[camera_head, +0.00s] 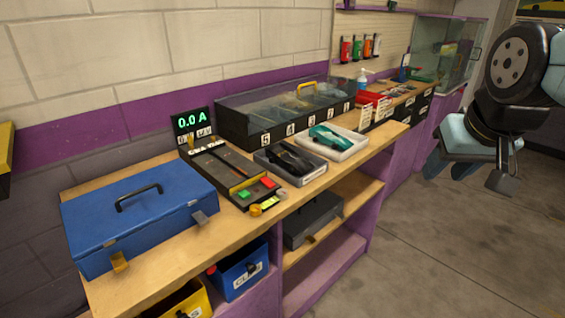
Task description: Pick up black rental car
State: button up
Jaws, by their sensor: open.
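A black car (288,157) lies in a dark grey tray (309,174) on the wooden counter, between the power unit and a white tray. My gripper (474,178) hangs at the right of the picture, over the floor, well apart from the counter and the car. Its jaws are open, with nothing seen between them. The car is small here, so its details are hard to make out.
A teal car (327,136) lies in the white tray (350,150). A power unit (226,172) showing 0.0 A and a blue toolbox (140,213) stand to the left. A clear-lidded numbered case (262,139) stands behind the trays. The floor (440,255) at right is clear.

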aim_at(281, 154)
jog(key=z, duration=0.1)
jog(key=i, duration=0.95)
jog(key=u, duration=0.05)
